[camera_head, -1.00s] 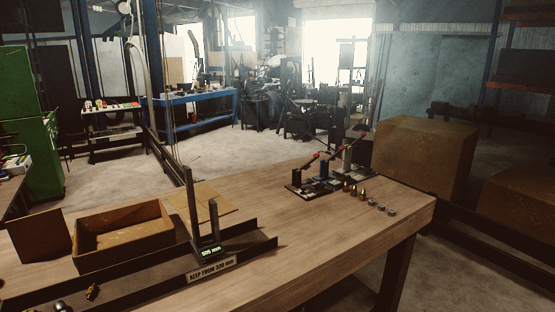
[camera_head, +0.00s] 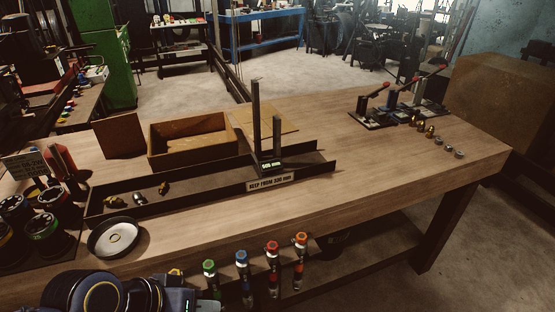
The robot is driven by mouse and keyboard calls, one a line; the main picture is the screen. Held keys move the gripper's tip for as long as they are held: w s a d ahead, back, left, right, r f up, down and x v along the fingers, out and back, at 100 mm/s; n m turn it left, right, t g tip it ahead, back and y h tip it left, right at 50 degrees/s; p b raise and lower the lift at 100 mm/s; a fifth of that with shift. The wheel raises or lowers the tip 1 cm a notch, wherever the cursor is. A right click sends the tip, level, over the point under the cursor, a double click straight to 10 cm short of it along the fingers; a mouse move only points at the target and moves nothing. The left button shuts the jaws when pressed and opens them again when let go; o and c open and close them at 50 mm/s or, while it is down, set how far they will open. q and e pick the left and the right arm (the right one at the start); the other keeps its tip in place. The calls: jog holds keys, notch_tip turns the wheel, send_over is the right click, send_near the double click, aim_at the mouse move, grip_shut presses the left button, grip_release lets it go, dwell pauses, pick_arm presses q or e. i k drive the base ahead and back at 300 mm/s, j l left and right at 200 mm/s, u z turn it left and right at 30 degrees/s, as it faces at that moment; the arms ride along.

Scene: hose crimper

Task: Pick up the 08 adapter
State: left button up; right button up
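No label reading 08 is legible, so I cannot tell which piece is the 08 adapter. Small metal fittings, a dark one (camera_head: 116,202), a grey one (camera_head: 140,198) and a brass one (camera_head: 164,188), lie in the long dark channel (camera_head: 215,185). A round pan (camera_head: 114,237) in front of it holds a small brass-coloured piece. More small fittings (camera_head: 429,132) stand in a row at the table's right. My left arm shows at the bottom left, and its gripper (camera_head: 180,290) is partly cut off; its fingers are not clear. My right gripper is not in view.
Black cylinders with coloured rings (camera_head: 45,228) stand at the left. Several colour-topped tools (camera_head: 272,265) stand along the front edge. A wooden box (camera_head: 190,141) and an upright post stand behind and on the channel. Lever presses (camera_head: 393,105) stand at the far right. The table's right front is clear.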

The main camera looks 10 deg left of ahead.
aim_at(110, 202)
jog(key=u, duration=1.75)
jog(key=i+j+z, duration=0.25)
jog(key=j, duration=0.35)
jog(key=i+j+z, duration=0.1)
jog(key=i+j, duration=0.2)
jog(key=i+j+z, duration=0.1)
jog(key=j, duration=0.2)
jog(key=i+j+z, duration=0.1)
jog(key=j, duration=0.25)
jog(key=i+j+z, duration=0.15)
jog(key=i+j, duration=0.1)
jog(key=j, duration=0.1)
